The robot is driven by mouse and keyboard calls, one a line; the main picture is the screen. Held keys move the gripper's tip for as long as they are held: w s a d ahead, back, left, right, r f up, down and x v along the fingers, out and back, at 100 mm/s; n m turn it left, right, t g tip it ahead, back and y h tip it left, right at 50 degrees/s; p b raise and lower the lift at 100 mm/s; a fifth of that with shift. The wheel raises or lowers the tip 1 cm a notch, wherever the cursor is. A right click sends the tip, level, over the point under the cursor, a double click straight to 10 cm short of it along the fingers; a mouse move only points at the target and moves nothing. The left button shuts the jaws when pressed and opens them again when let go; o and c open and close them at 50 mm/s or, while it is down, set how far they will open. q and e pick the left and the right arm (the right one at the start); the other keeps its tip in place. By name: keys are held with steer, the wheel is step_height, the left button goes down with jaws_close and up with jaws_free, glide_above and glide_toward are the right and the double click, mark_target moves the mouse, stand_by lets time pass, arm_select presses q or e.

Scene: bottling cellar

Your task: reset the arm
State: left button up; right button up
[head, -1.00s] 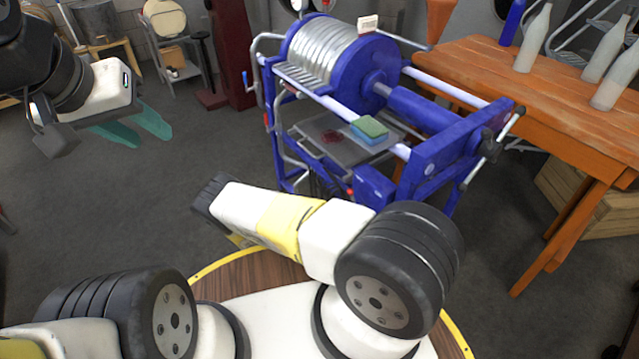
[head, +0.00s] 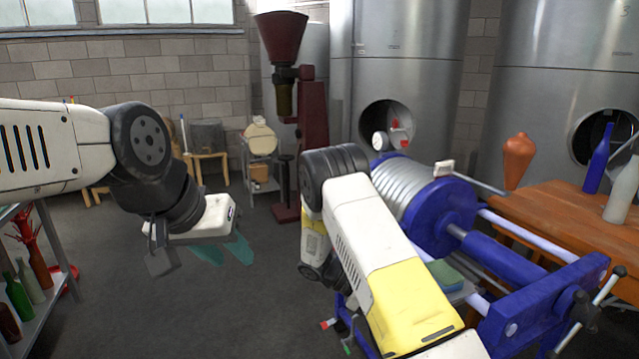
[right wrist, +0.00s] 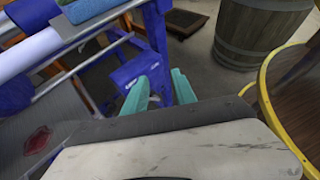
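My left gripper (head: 222,252) hangs over the bare floor at the left of the head view. Its two teal fingers are apart, with nothing between them. My right arm crosses the middle of the head view in front of the blue machine (head: 510,322); its gripper is hidden there. In the right wrist view my right gripper (right wrist: 160,90) has its two teal fingers apart and empty. Blue parts of the machine (right wrist: 125,73) show beyond the fingertips; I cannot tell how far away.
An orange table (head: 555,212) with a blue bottle (head: 598,160) and a pale bottle (head: 622,192) stands at the right. A green-and-blue sponge (head: 445,275) lies on the machine. A bottle shelf (head: 50,310) is at the left. A barrel (right wrist: 262,32) shows in the right wrist view. Floor at left-centre is clear.

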steer(key=s+a+r+m+t+y, duration=0.1)
steer(key=s+r+m+t+y, duration=0.2)
steer(key=r, duration=0.7)
steer(key=s+a+r+m+t+y, duration=0.2)
steer(key=s+r+m+y, duration=0.4)
steer(key=s+r, duration=0.3)
steer(key=s+a+r+m+t+y, duration=0.2)
steer(key=s+r+m+t+y, duration=0.3)
steer(key=r, duration=0.8)
steer(key=shift+s+a+m, duration=0.15)
steer(key=shift+s+m, duration=0.25)
steer(key=shift+s, duration=0.5)
